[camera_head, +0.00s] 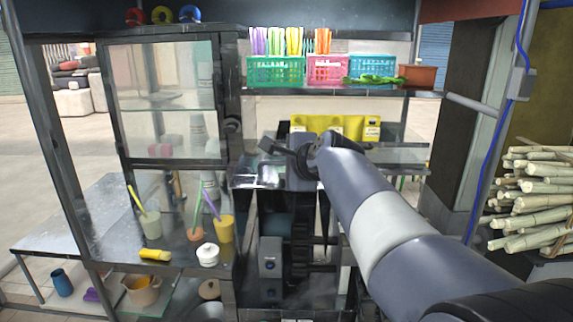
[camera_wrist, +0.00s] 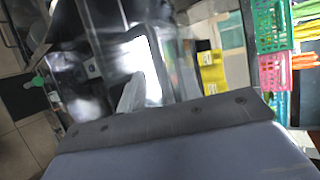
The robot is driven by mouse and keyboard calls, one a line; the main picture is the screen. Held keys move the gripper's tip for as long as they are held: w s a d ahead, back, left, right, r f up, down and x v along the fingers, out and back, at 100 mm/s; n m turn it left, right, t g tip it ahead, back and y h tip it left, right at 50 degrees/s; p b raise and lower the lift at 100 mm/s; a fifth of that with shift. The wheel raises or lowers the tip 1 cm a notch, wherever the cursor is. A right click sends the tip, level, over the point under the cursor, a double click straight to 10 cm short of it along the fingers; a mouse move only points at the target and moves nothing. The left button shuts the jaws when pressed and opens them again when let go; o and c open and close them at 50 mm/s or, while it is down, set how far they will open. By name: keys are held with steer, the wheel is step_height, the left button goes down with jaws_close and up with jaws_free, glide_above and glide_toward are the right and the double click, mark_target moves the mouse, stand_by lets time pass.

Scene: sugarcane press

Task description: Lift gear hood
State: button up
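The sugarcane press is a dark metal machine (camera_head: 270,215) in the middle of the head view, with a shiny metal top (camera_head: 257,174). I cannot pick out for sure which part of it is the gear hood. My gripper (camera_head: 288,150) is above or at the press top, partly covering it. Its dark fingers are small and overlap the machine, so their opening and any contact are unclear. In the wrist view, a blurred, shiny metal surface (camera_wrist: 150,62) lies beyond the grey wrist body, which fills the bottom.
A shelf holds green (camera_head: 275,72), pink (camera_head: 328,70) and blue baskets (camera_head: 372,68). Yellow labelled containers (camera_head: 350,127) stand behind my gripper. A glass cabinet (camera_head: 165,100) stands left, above cups and a white jar (camera_head: 208,254). Sugarcane stalks (camera_head: 535,190) are stacked right, beside a post.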

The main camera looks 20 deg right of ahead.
steer(key=shift+s, duration=0.15)
steer(key=b+v, duration=0.2)
steer(key=v, duration=0.8)
steer(key=shift+s+r, duration=0.25)
steer(key=shift+w, duration=0.15)
steer(key=p+x, duration=0.2)
steer(key=x, duration=0.8)
steer(key=shift+w+f, duration=0.2)
steer(key=shift+w, duration=0.05)
steer(key=shift+f, duration=0.15)
steer(key=shift+s, duration=0.15)
